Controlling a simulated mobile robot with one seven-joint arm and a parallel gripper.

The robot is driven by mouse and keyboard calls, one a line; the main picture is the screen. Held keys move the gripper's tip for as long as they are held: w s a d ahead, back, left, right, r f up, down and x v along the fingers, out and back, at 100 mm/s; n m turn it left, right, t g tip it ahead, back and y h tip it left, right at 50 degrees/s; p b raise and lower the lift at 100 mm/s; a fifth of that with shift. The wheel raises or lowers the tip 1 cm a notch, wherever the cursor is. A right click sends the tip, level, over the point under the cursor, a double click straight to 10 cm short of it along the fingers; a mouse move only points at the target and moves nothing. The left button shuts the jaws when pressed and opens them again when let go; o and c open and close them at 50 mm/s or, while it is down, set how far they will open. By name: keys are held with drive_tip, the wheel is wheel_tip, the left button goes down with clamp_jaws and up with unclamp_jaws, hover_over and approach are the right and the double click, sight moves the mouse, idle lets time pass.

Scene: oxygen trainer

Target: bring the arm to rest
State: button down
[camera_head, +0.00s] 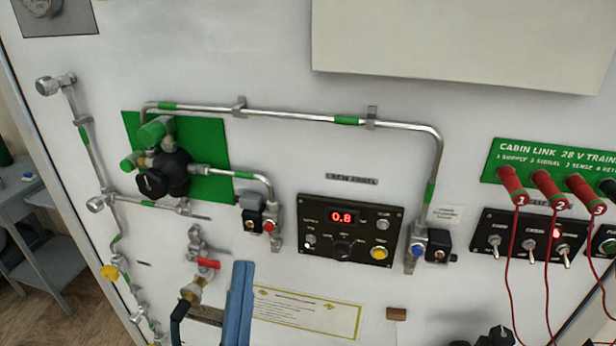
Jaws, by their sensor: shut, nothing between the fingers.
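My gripper is not clearly seen in the head view, so I cannot tell where it is relative to the panel. The white trainer panel (290,60) fills most of the view. On it are a green plate (212,150) with a black regulator knob (153,183), and a black display box (345,254) reading 0.8 in red digits. Metal tubing (290,116) runs across above the box.
A red-handled valve (208,264) and a blue upright object (239,305) are at the lower middle. Red plugs (513,184) with hanging leads and a switch panel (490,240) are at right. Dark knobs (500,336) show at the bottom edge. A grey table (50,250) stands at left.

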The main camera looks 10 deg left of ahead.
drive_tip(key=w+d+r+n+y, duration=0.2)
drive_tip(key=r+n, duration=0.1)
drive_tip(key=r, duration=0.7)
drive_tip(key=w+d+r+n+y, duration=0.2)
drive_tip(key=r+n, duration=0.2)
drive_tip(key=r, duration=0.5)
drive_tip(key=s+d+r+h, duration=0.3)
drive_tip(key=d+r, duration=0.2)
drive_tip(key=r, duration=0.3)
drive_tip(key=s+d+r+h, duration=0.2)
drive_tip(key=s+d+r, duration=0.2)
drive_tip(key=r, duration=0.3)
drive_tip(key=shift+s+d+r+h, duration=0.15)
drive_tip(key=shift+d+r+h, duration=0.25)
drive_tip(key=shift+d, duration=0.3)
drive_tip(key=shift+f, duration=0.1)
